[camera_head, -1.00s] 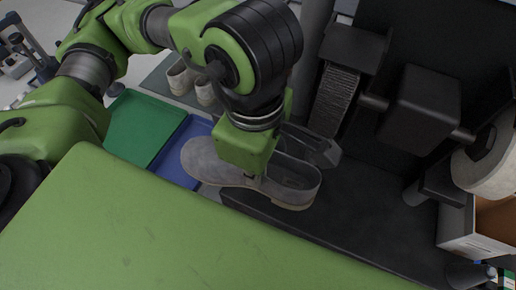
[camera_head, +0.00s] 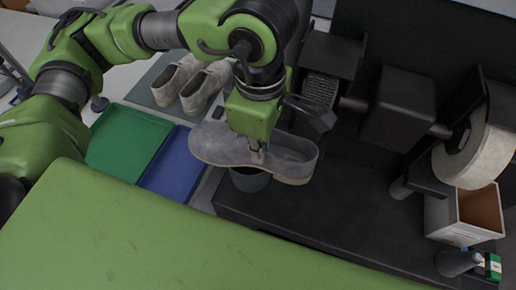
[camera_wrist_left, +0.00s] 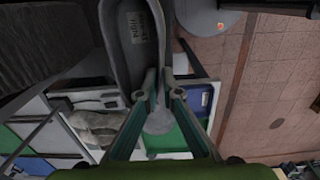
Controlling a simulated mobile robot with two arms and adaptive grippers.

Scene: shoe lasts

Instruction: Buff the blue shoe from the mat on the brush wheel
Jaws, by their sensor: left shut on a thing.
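My left gripper (camera_head: 258,150) is shut on a grey shoe (camera_head: 215,143), gripping it near the middle by the opening. The shoe is held raised, toe to the left and heel to the right; its colour looks grey rather than clearly blue. In the left wrist view, the fingers (camera_wrist_left: 152,88) close on the edge of the shoe (camera_wrist_left: 122,55), and its insole shows. A dark bristled brush wheel (camera_head: 320,91) sits on the black machine just beyond the shoe's heel. A grey mat (camera_head: 146,92) at the back left carries two pale shoes (camera_head: 203,88). My right gripper is out of view.
A green tray (camera_head: 128,141) and a blue tray (camera_head: 172,168) lie left of the shoe. A dark cup (camera_head: 250,180) is below it. A pale wheel (camera_head: 475,153), an open carton (camera_head: 438,214) and a bottle (camera_head: 455,263) stand right. The black bench (camera_head: 340,205) has free room.

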